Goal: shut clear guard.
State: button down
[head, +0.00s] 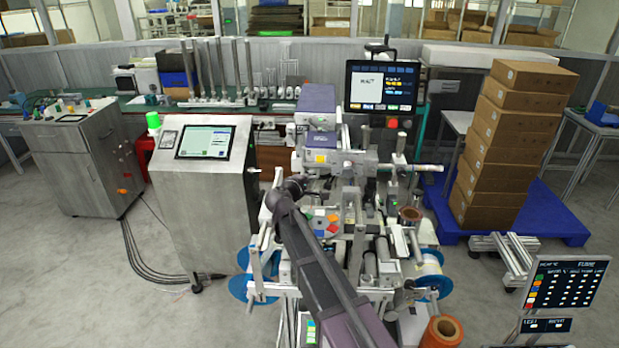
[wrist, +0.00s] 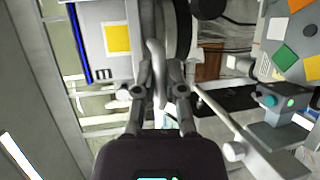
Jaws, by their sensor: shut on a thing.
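In the wrist view my gripper (wrist: 160,75) is shut on a pale grey curved bar (wrist: 156,48) that runs between its two fingers. The bar looks like the handle or edge of the clear guard. The guard's transparent panel cannot be made out in either view, so I cannot tell how far open it stands. In the head view my dark arm reaches up and left across the front of the reel machine (head: 322,158). My fingers cannot be made out clearly there.
A steel cabinet with a screen (head: 205,143) stands left of the machine. Stacked cartons (head: 505,140) stand on a blue pallet (head: 565,225) at right. In the wrist view, a panel with coloured squares (wrist: 290,40) lies at right.

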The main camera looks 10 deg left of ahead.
aim_at(316, 184)
jog(key=shift+f+b, duration=2.3)
jog(key=shift+f, duration=0.3)
jog(key=shift+s, duration=0.1)
jog(key=shift+d, duration=0.1)
jog(key=c, duration=0.7)
grip_release()
jog(key=shift+r, duration=0.2)
